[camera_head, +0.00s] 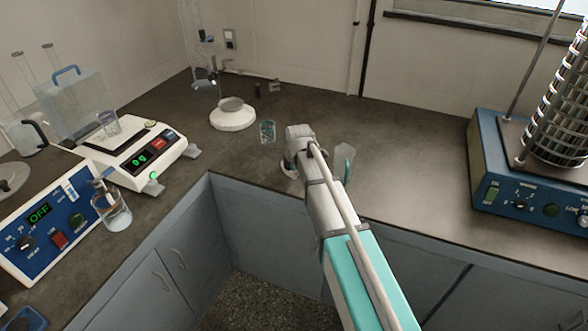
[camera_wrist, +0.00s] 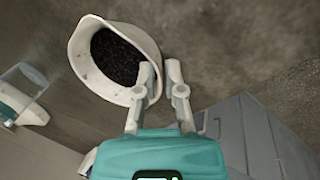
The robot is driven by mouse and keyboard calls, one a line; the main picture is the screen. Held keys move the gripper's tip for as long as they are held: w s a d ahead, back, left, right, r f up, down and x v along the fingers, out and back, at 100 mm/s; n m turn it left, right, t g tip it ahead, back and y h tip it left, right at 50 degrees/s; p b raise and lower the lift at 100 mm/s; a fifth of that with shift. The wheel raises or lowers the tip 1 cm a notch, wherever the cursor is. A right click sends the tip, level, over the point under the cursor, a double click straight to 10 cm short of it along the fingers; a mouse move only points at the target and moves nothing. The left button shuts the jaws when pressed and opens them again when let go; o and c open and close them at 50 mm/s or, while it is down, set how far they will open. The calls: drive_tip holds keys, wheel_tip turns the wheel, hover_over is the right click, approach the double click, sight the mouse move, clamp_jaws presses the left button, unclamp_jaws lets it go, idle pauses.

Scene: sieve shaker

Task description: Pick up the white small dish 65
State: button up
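The white small dish (camera_wrist: 82,72) is in the upper left of the wrist view, with dark granular material inside it. In the head view, a pale edge that looks like the dish (camera_head: 288,170) shows left of my arm's end, mostly hidden by it. My gripper (camera_wrist: 159,66) has a gap between its fingers. The left finger overlaps the dish's right rim and the right finger is outside it, so the rim shows between the fingertips. I cannot tell whether either finger touches the dish.
A clear beaker (camera_head: 267,131) stands left of my gripper; a round white stand (camera_head: 233,118) is behind it. A balance (camera_head: 140,155) and a blue control unit (camera_head: 50,225) are at left. The sieve shaker (camera_head: 530,170) is at right.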

drive_tip(key=shift+r, duration=0.15)
clamp_jaws()
wheel_tip(320, 180, up, 3)
drive_tip(key=p, duration=0.3)
drive_tip(key=s+d+r+p, duration=0.2)
drive_tip(key=s+r+p, duration=0.7)
drive_tip(key=s, duration=0.4)
drive_tip(key=shift+s+d+r+p, duration=0.2)
drive_tip(key=shift+s+r+p, duration=0.2)
drive_tip(key=shift+p, duration=0.15)
drive_tip(key=shift+d, duration=0.1)
idle(0.5)
